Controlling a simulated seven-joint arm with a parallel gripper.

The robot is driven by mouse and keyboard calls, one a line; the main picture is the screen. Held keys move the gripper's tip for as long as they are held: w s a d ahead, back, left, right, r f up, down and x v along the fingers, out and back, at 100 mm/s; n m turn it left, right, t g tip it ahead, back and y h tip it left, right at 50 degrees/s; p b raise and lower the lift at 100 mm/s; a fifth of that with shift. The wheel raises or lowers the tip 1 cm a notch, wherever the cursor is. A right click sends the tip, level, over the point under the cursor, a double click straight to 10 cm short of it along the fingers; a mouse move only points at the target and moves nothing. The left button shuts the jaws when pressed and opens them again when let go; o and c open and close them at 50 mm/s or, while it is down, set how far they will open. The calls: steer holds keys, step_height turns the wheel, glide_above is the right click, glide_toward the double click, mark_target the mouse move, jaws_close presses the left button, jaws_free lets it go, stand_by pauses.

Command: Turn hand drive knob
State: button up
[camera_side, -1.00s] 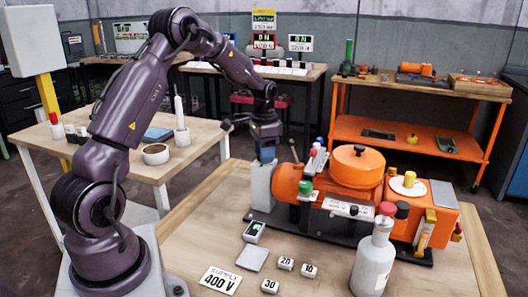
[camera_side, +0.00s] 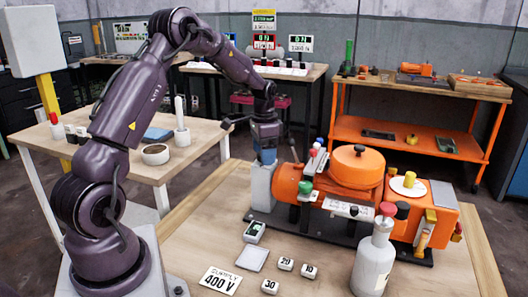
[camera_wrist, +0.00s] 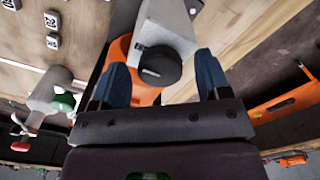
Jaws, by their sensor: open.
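A round black knob (camera_wrist: 160,66) sits on a pale grey block at the end of the orange machine, in the wrist view. My gripper (camera_wrist: 164,70) is open, with its two blue fingers apart, one on either side of the knob. I cannot tell whether either finger touches it. In the side view my gripper (camera_side: 267,157) points down over the pale grey block (camera_side: 262,188) at the left end of the orange machine (camera_side: 358,170). The knob cannot be made out in the side view.
A grey bottle (camera_side: 374,262) stands at the front right. Number tiles and a 400 V card (camera_side: 221,280) lie in front on the wooden table.

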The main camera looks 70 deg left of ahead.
step_height(320, 180, up, 13)
stand_by(0.4)
stand_by(0.4)
steer(key=s+d+r+t, duration=0.2)
steer(key=s+d, duration=0.7)
steer(key=d, duration=0.4)
steer(key=s+d+r+n+t, duration=0.1)
steer(key=s+d+r+t, duration=0.1)
steer(key=s+d, duration=0.8)
steer(key=d+t, duration=0.1)
steer(key=d, duration=0.2)
steer(key=shift+d+r+t, duration=0.15)
steer(key=shift+r+t, duration=0.1)
steer(key=shift+t, duration=0.05)
